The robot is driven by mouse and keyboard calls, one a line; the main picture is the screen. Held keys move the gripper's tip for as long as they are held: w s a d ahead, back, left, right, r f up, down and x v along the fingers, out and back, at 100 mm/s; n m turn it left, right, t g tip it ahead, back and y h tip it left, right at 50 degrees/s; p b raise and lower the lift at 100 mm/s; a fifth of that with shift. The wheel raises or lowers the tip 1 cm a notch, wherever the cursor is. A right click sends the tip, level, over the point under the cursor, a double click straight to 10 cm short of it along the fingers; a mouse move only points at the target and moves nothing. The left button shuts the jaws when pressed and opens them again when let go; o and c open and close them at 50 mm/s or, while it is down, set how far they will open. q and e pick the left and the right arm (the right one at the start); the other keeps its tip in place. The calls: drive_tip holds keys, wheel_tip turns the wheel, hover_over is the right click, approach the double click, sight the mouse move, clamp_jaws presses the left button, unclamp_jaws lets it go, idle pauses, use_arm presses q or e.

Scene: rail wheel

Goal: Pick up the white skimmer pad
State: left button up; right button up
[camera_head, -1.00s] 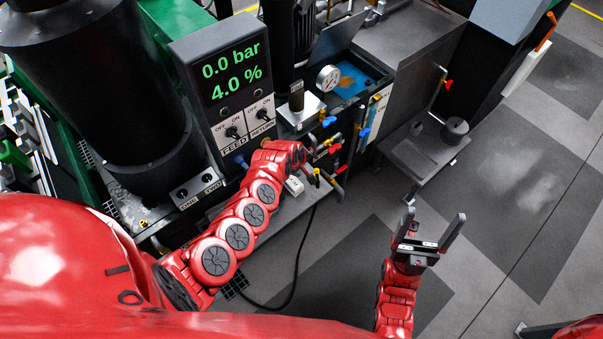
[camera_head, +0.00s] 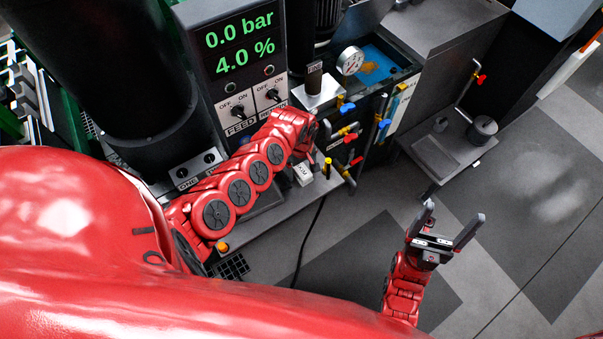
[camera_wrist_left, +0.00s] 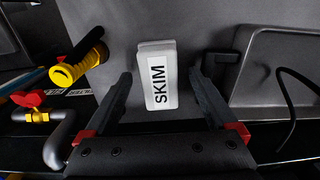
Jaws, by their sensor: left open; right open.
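The white skimmer pad (camera_wrist_left: 157,76) is a small white block with a "SKIM" label. In the left wrist view it lies on a grey surface between the two fingers of my left gripper (camera_wrist_left: 161,82). The fingers are open, with a gap on each side of the pad. In the head view the pad (camera_head: 303,173) is a small white block on the grey ledge, just below the end of my left arm. My left fingers are hidden there behind the arm. My right gripper (camera_head: 454,214) is open and empty over the floor at the right.
A yellow-capped valve (camera_wrist_left: 79,66) and a red-handled pipe (camera_wrist_left: 30,100) stand left of the pad in the wrist view. A grey tray (camera_wrist_left: 275,70) and a black cable are at its right. The control panel (camera_head: 240,60) reads 0.0 bar and 4.0 %.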

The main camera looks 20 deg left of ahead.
sight(301, 169)
use_arm(q)
drive_tip(key=shift+f, duration=0.2)
clamp_jaws()
idle(0.4)
wheel_tip(301, 169, up, 4)
drive_tip(key=shift+f+p, duration=0.1)
drive_tip(key=shift+p, duration=0.35)
drive_tip(key=s+p, duration=0.1)
drive_tip(key=p, duration=0.1)
drive_tip(key=s+d+r+p, duration=0.1)
drive_tip(key=p, duration=0.2)
drive_tip(key=shift+s+r, duration=0.1)
drive_tip(key=shift+s, duration=0.3)
drive_tip(key=s+d+p, duration=0.3)
drive_tip(key=s+p, duration=0.4)
drive_tip(key=s, duration=0.5)
drive_tip(key=shift+s+d+p, duration=0.15)
drive_tip(key=shift+s+p, duration=0.15)
drive_tip(key=shift+p, duration=0.05)
